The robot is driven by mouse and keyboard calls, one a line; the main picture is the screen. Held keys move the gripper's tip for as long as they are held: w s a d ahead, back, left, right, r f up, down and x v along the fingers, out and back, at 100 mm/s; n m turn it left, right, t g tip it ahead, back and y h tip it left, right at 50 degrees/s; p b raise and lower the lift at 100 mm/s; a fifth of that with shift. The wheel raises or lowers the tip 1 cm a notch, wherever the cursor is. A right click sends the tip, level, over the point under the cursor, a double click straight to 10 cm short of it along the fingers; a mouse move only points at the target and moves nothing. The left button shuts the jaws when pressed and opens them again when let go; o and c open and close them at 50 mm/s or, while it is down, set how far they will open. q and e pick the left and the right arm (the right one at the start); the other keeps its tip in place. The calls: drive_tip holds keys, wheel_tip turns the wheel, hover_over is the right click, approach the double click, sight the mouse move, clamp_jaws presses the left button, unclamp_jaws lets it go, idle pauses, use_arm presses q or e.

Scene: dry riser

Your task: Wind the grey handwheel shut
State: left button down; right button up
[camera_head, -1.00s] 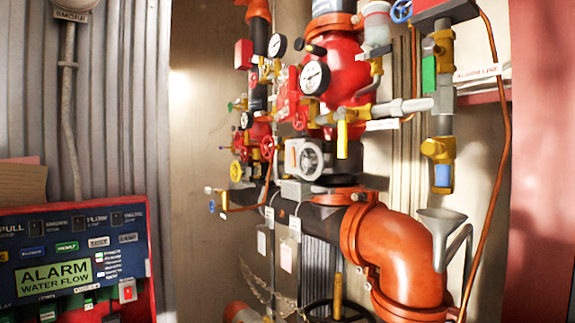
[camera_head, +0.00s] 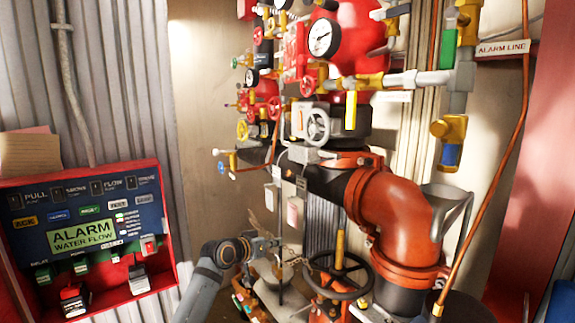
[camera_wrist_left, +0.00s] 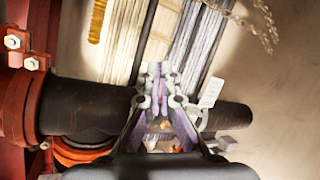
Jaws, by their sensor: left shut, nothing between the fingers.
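The grey handwheel (camera_head: 318,126) is a small spoked wheel on the front of the pipework, near the middle of the head view. Its pale box-like mount is beside it. I cannot make the wheel out in the left wrist view. My left gripper (camera_head: 277,241) is low and to the left of the wheel, well apart from it. In the left wrist view its fingers (camera_wrist_left: 160,72) are together and hold nothing, in front of a dark horizontal pipe (camera_wrist_left: 85,112). My right gripper is not in view.
A black handwheel (camera_head: 322,291) stands low, right of my left gripper. A large orange pipe elbow (camera_head: 392,212) bulges out at the right. Small red handwheels (camera_head: 306,86) and gauges sit above. An alarm panel (camera_head: 85,228) is at the left. Tags hang below the dark pipe.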

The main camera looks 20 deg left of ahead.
use_arm(q)
drive_tip(key=s+d+r+m+t+h+p, duration=0.1)
drive_tip(key=s+d+r+m+h, duration=0.15)
drive_tip(key=r, duration=1.55)
drive_tip(key=m+h+p, duration=0.1)
drive_tip(key=m+h, duration=0.3)
drive_tip(key=m, duration=0.1)
approach(325, 129)
drive_tip(key=w+r+p, duration=0.5)
drive_tip(key=w+p, duration=0.1)
drive_tip(key=p, duration=0.1)
drive_tip(key=a+f+b, duration=0.1)
drive_tip(key=f, duration=0.1)
drive_tip(key=w+a+f+b, duration=0.1)
drive_tip(key=f+b, duration=0.1)
drive_tip(key=w+a+f+b, duration=0.1)
drive_tip(key=f, duration=0.1)
drive_tip(key=shift+w+b, duration=0.2)
drive_tip(key=shift+b, duration=0.15)
drive_tip(key=f, duration=0.1)
drive_tip(key=s+d+f+b, duration=0.1)
drive_tip(key=d+f+b, duration=0.1)
drive_tip(key=shift+s, duration=0.35)
drive_tip(key=d+r+p, duration=0.1)
drive_tip(key=s+d+r+p, duration=0.1)
drive_tip(key=d, duration=0.1)
drive_tip(key=s+d+r+p, duration=0.1)
drive_tip(key=r, duration=0.1)
drive_tip(key=shift+s+d, duration=0.15)
drive_tip(key=shift+d, duration=0.15)
